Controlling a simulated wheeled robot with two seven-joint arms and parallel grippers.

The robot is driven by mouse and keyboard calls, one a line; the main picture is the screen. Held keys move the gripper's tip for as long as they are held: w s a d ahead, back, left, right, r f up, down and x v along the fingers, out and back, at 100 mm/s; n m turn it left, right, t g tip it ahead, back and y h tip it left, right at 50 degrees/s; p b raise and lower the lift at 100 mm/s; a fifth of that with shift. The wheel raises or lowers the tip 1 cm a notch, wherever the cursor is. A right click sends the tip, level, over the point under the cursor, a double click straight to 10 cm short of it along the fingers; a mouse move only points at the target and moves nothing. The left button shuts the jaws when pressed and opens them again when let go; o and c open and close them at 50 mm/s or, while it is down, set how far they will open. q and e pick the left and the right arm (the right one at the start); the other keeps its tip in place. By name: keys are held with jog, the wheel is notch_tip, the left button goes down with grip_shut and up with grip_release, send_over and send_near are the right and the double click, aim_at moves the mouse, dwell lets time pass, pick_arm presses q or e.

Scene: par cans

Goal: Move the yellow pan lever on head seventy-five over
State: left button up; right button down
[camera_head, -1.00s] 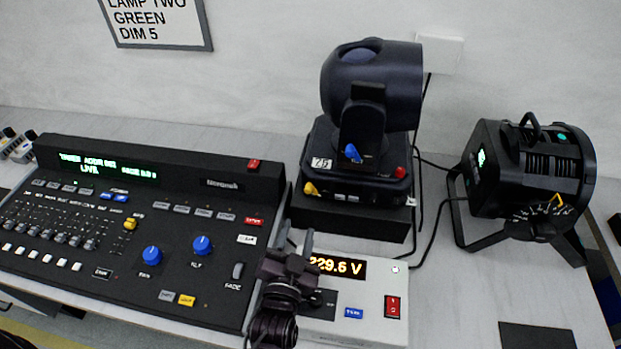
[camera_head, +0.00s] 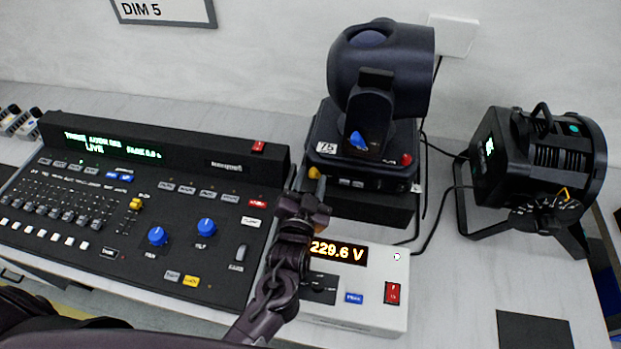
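A blue lever (camera_head: 357,141) sits on the yoke and a red button (camera_head: 406,159) at the base's right. My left gripper (camera_head: 309,184) is at the yellow lever, its two fingers apart, one on the lever's left and one just below right. The fingers partly cover the lever's surroundings; I cannot tell if they touch it. My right gripper is not in view.
A lighting desk (camera_head: 150,215) lies at left. A white box reading 229.6 V (camera_head: 375,313) is below my gripper. A black lamp (camera_head: 535,165) with a dial stands at right, cables between. A dark mat (camera_head: 535,328) lies at lower right.

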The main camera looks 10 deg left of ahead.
pick_arm(q)
grip_shut()
